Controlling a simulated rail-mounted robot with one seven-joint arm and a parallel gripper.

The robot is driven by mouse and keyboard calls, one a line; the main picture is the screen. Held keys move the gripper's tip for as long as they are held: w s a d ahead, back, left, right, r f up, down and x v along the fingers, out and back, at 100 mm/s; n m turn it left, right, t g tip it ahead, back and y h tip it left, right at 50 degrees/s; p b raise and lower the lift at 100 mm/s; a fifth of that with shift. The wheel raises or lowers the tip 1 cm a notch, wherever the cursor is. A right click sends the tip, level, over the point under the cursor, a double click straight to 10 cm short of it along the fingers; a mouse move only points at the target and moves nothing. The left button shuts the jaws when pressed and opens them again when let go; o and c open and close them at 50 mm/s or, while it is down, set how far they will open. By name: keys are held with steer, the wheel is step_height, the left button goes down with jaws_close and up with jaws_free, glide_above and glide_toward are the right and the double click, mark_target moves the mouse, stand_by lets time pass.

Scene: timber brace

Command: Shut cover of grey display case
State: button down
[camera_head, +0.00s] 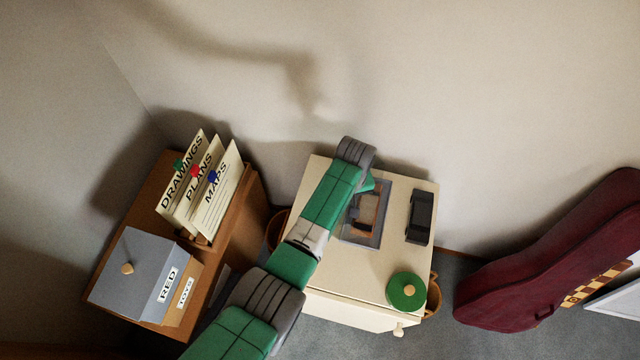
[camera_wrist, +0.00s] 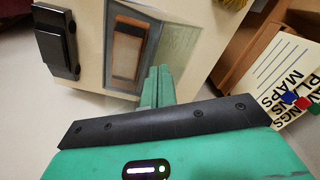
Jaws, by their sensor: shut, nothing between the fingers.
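The grey display case (camera_head: 361,243) lies on the cream cabinet top, partly hidden behind my arm. In the wrist view the case (camera_wrist: 110,70) has a grey frame around a brown and orange item (camera_wrist: 127,48). A pale see-through panel (camera_wrist: 172,48), which looks like its cover, shows along the item's right side there. It looks raised, but its exact angle is hard to tell. My gripper (camera_wrist: 157,72) is shut and empty, its green fingertips close to the panel's near end. Whether they touch is unclear. In the head view my gripper (camera_head: 369,184) is by the case's far end.
The cream cabinet (camera_head: 350,285) also carries a black box (camera_head: 420,216) and a round green lid (camera_head: 406,291). At left, a brown unit holds upright cards (camera_head: 200,185) and a grey-blue box marked RED (camera_head: 135,275). A dark red instrument case (camera_head: 545,260) leans at right.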

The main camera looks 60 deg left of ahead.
mark_target(361, 203)
steer(key=shift+w+d, duration=0.2)
stand_by(0.3)
steer(key=shift+w+d, duration=0.5)
steer(key=shift+d, duration=0.05)
steer(key=shift+w+d, duration=0.1)
steer(key=shift+w+d+f+b, duration=0.1)
steer(key=shift+w+d+b, duration=0.35)
steer(key=shift+w+d, duration=0.05)
stand_by(0.4)
steer(key=shift+w+d+f+b, duration=0.2)
steer(key=shift+w+d+b, duration=0.15)
steer(key=shift+w+d, duration=0.25)
steer(key=shift+f, duration=0.1)
steer(key=shift+w+d+f+b, duration=0.25)
steer(key=shift+w+d+b, duration=0.2)
steer(key=shift+d+b, duration=0.05)
stand_by(0.4)
